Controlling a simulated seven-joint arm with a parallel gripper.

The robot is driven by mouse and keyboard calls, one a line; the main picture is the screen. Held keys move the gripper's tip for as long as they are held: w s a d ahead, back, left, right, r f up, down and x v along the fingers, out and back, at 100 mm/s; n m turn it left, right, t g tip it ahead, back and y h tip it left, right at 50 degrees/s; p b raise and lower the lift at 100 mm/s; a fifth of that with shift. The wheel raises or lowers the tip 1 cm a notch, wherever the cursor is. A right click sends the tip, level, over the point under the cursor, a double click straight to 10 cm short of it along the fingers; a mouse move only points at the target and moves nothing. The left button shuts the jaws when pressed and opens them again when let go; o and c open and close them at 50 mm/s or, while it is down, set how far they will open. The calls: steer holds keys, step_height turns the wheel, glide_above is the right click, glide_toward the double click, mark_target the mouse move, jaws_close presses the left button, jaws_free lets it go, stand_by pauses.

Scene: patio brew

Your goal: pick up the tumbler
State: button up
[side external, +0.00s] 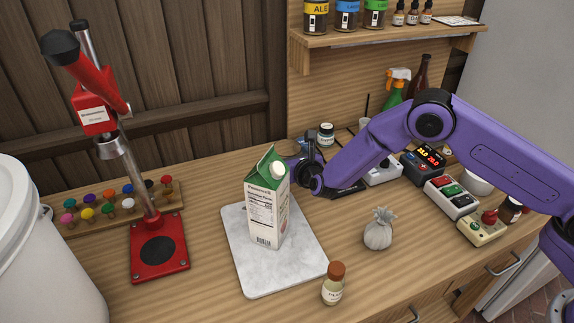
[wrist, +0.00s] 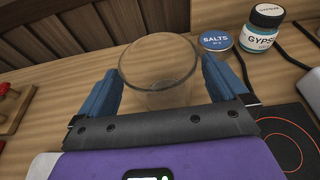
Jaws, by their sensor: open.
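The tumbler is a clear, empty-looking glass (wrist: 158,52) in the wrist view. It stands upright on the wooden counter, between the two blue fingers of my gripper (wrist: 160,72). The fingers are open, one on each side of the glass; I cannot tell whether either touches it. In the side external view my gripper (side external: 297,170) is low over the counter just behind the green and white carton (side external: 267,205). The carton hides the fingertips in part, and I cannot make out the tumbler there.
The carton stands on a marble board (side external: 295,280). A small bottle (side external: 333,287) and a grey sack (side external: 379,230) are in front. A salts tin (wrist: 216,43) and gypsum jar (wrist: 261,28) sit beyond the right finger. A black hot plate (wrist: 288,145) lies to the right.

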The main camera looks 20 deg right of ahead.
steer(key=shift+w, duration=0.3)
steer(key=c, duration=1.1)
